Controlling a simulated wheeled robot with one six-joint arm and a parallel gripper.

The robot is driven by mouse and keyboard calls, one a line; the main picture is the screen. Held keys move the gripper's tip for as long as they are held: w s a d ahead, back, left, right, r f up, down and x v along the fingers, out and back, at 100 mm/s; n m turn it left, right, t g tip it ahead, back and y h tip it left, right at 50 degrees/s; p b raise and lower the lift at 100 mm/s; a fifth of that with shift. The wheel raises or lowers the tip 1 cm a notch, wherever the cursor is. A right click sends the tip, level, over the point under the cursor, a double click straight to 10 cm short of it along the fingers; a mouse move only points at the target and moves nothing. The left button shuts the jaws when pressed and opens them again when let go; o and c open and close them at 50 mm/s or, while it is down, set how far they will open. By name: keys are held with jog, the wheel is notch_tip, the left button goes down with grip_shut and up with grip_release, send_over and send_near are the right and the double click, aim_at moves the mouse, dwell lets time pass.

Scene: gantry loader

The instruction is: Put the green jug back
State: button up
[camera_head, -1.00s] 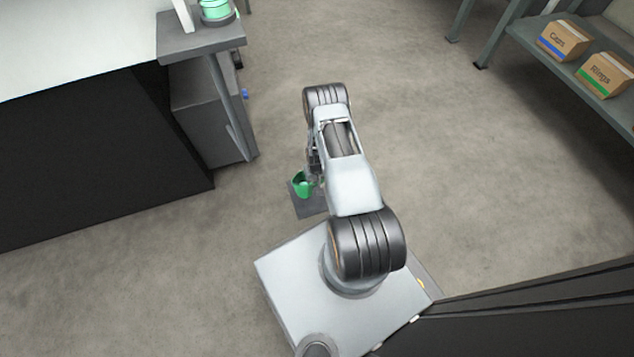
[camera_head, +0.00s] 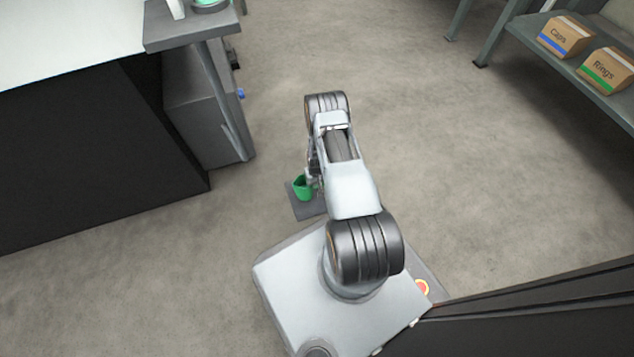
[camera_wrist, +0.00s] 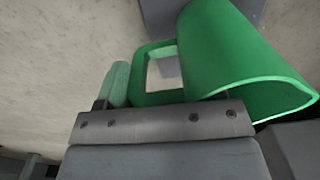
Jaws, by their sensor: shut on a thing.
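The green jug (camera_head: 304,188) is just left of my forearm in the head view, over a dark grey square plate (camera_head: 303,211). In the wrist view the jug (camera_wrist: 225,62) fills the upper right, with its open mouth toward the lower right and its handle (camera_wrist: 148,93) toward my gripper. My gripper (camera_wrist: 165,98) is shut on the jug at its handle side. The head view hides most of the gripper behind the arm. I cannot tell whether the jug touches the plate.
A dark bench with a white top (camera_head: 70,40) and a grey cabinet (camera_head: 208,115) stand at the left. A shelf with a Caps box (camera_head: 566,37) and a Rings box (camera_head: 607,71) is at the upper right. Open floor (camera_head: 430,140) lies between. A dark panel (camera_head: 550,315) is at the lower right.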

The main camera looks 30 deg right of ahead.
jog(key=shift+f, duration=0.2)
jog(key=o, duration=1.2)
jog(key=shift+r, duration=0.1)
notch_tip(320, 180, up, 12)
jog(key=p, duration=0.5)
jog(key=w+a+r+n+t, duration=0.1)
jog(key=a+r, duration=0.3)
jog(key=r, duration=1.1)
jog(key=a+r, duration=0.3)
jog(key=r, duration=1.1)
jog(key=shift+n+t, duration=0.8)
jog(key=s+a+r, duration=0.2)
jog(key=s+r, duration=0.3)
jog(key=s+a+r, duration=0.3)
jog(key=s+r, duration=0.2)
jog(key=s+a+r, duration=0.2)
jog(key=s+r, duration=0.3)
jog(key=shift+s+a+r, duration=0.15)
jog(key=shift+s+a, duration=0.15)
jog(key=shift+a, duration=0.05)
jog(key=shift+r+p, duration=0.1)
jog(key=shift+p, duration=0.3)
